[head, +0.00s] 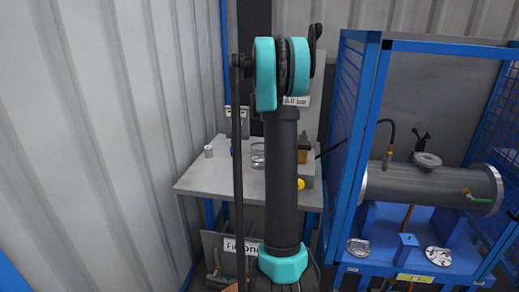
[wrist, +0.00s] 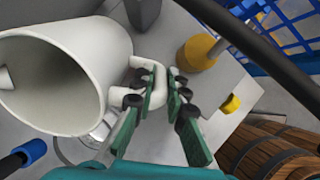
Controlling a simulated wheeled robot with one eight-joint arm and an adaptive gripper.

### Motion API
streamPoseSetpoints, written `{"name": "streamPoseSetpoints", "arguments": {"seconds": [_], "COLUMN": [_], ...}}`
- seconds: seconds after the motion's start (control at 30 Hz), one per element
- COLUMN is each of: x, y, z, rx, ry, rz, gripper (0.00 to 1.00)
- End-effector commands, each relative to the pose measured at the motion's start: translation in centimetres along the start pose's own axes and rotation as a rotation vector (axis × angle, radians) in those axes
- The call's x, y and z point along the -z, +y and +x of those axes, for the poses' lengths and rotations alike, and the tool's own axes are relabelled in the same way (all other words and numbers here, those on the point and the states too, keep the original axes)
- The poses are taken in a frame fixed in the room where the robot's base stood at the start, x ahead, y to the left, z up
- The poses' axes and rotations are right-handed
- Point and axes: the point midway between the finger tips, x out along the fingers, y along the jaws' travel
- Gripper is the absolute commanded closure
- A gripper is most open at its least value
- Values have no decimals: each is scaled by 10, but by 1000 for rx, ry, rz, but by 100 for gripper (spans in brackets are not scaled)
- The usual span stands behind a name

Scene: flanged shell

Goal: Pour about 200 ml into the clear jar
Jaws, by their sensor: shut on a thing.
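A cream-white jug (wrist: 100,45) fills the upper left of the wrist view, its wide mouth facing lower left. My gripper (wrist: 165,85) is shut on the jug's handle. I cannot tell how far the jug is tilted or what it contains. A clear, glassy rim (wrist: 75,150) shows below the jug in the wrist view, partly hidden by the jug and gripper; it looks like the clear jar. In the head view a glassy shape (head: 258,155) stands on the grey table (head: 205,180), partly behind my arm. My arm hides the gripper and the jug there.
A small pale can (head: 208,151) stands at the table's left. A blue-capped black part (wrist: 30,152) and a yellow-collared post (wrist: 200,50) are near the jug. A wooden barrel (wrist: 270,150) is at lower right. A blue frame (head: 365,130) with a flanged metal shell (head: 430,185) stands right.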

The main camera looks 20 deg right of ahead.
Motion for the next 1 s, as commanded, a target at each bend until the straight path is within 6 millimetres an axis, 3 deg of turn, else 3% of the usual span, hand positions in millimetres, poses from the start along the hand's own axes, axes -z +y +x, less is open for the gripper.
{"name": "streamPoseSetpoints", "arguments": {"seconds": [0.6, 1.0], "x": [-38, -41], "y": [1, 1], "z": [-2, -4], "rx": [-3, -5], "ry": [448, 514], "rz": [6, 4], "gripper": [100, 100]}}
